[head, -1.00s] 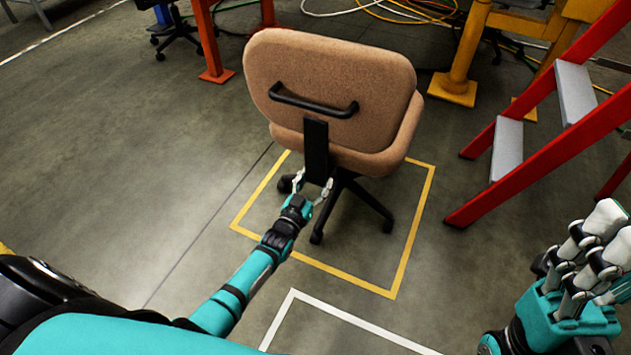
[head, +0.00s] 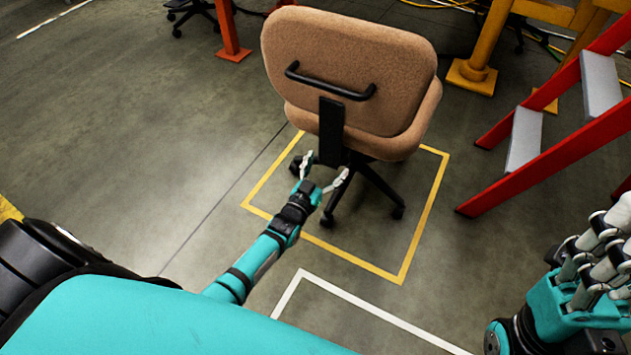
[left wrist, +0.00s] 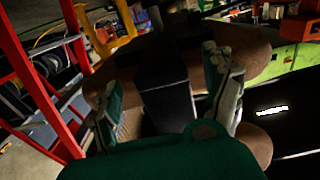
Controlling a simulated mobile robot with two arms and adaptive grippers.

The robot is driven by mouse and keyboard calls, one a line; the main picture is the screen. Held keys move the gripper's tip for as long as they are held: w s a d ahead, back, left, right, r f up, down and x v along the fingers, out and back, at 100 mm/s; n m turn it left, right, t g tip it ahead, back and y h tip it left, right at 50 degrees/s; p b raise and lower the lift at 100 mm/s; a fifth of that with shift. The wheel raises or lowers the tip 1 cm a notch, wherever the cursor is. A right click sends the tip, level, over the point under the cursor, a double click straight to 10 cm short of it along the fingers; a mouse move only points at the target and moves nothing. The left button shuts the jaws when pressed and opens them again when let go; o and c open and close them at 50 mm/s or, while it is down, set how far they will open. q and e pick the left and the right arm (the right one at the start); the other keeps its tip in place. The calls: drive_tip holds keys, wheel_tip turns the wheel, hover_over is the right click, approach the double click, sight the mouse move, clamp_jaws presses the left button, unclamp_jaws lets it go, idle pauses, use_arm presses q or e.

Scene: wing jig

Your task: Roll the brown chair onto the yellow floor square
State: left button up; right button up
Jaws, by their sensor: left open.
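The brown chair (head: 350,65) stands upright with the back of its backrest, which has a black handle, towards me. Its black base is over the yellow floor square (head: 425,215); the casters I see are inside the outline, and the far ones are hidden by the seat. My left gripper (head: 326,168) is open, its fingers apart on either side of the chair's black back post, low under the backrest. In the left wrist view the dark post (left wrist: 165,90) stands between the two fingers; contact cannot be told. My right gripper (head: 600,245) is off at the right edge, away from the chair, partly cut off.
A red ladder (head: 560,150) with grey steps stands close to the right of the square. An orange post (head: 229,30) and a yellow post (head: 475,65) stand behind. A white floor outline (head: 345,305) lies nearer me. The floor at left is clear.

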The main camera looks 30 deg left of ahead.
use_arm(q)
drive_tip(key=s, duration=1)
drive_tip(key=shift+s+a, duration=0.25)
drive_tip(key=shift+s, duration=0.05)
